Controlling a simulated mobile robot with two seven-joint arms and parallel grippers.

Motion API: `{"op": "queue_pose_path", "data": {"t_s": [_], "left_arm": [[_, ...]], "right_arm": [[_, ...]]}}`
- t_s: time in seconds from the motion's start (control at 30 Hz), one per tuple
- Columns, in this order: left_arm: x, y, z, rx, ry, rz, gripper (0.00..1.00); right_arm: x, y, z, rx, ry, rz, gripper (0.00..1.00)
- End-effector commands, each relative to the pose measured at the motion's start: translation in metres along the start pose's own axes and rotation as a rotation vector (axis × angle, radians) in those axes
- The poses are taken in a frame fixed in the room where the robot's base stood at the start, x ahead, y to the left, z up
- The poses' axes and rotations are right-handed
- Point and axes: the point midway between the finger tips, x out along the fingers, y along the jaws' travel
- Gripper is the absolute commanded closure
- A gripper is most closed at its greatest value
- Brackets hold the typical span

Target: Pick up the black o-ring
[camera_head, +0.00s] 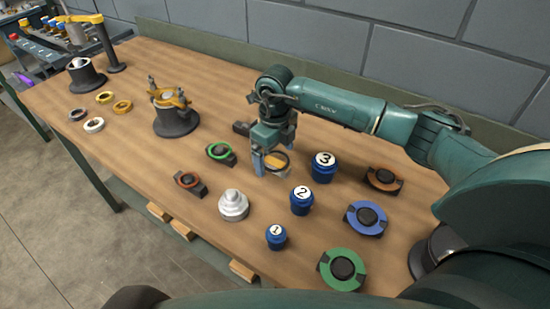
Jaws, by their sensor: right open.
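A thin dark loop that looks like the black o-ring (288,159) shows at the fingers of my right gripper (272,164). The gripper points down over the middle of the table and is open. An orange patch shows inside the loop. I cannot tell whether the fingers touch the loop or whether it is held up by anything. A dark block (241,128) sits just left of the gripper, partly hidden behind it. My left gripper is not in view.
A green ring (219,151) and a red ring (187,179) sit on dark blocks to the left. Numbered blue caps (302,200) stand close on the right. A silver stepped part (233,206) stands in front. The wooden table (140,165) has free room at front left.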

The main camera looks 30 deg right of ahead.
Motion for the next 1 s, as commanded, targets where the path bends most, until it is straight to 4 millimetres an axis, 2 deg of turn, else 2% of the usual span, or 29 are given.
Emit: {"op": "queue_pose_path", "data": {"t_s": [0.97, 1.0], "left_arm": [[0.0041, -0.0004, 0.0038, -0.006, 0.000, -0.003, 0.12], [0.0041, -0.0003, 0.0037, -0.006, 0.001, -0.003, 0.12]], "right_arm": [[0.0051, 0.0000, 0.0002, 0.000, -0.001, 0.001, 0.07], [0.0051, 0.0000, 0.0002, 0.000, -0.001, 0.001, 0.10]]}}
